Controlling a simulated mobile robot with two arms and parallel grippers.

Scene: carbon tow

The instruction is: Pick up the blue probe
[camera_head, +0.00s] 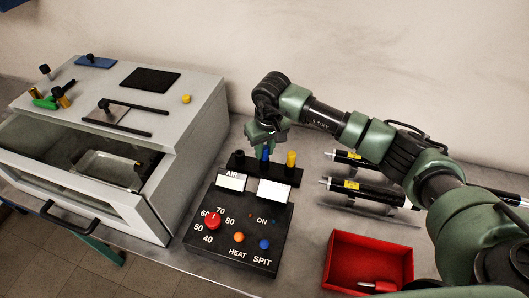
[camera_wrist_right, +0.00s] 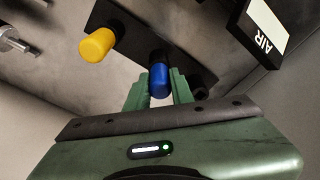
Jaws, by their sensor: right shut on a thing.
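The blue probe (camera_head: 265,154) stands upright in the black holder block (camera_head: 240,168) at the back of the control box, between a black probe (camera_head: 239,157) and a yellow probe (camera_head: 291,159). My right gripper (camera_head: 264,145) reaches down over it from behind. In the right wrist view the blue probe (camera_wrist_right: 159,78) lies between the two green fingertips (camera_wrist_right: 158,88), which are shut on it. Its lower end still sits at the holder. The yellow probe (camera_wrist_right: 97,44) shows to the left there. My left gripper is not in view.
The control box (camera_head: 245,228) has a red knob, small buttons and white labels. A grey cabinet (camera_head: 200,120) with an open front stands at left, with small tools on top. A red tray (camera_head: 343,262) and black cylinders (camera_head: 365,192) lie at right.

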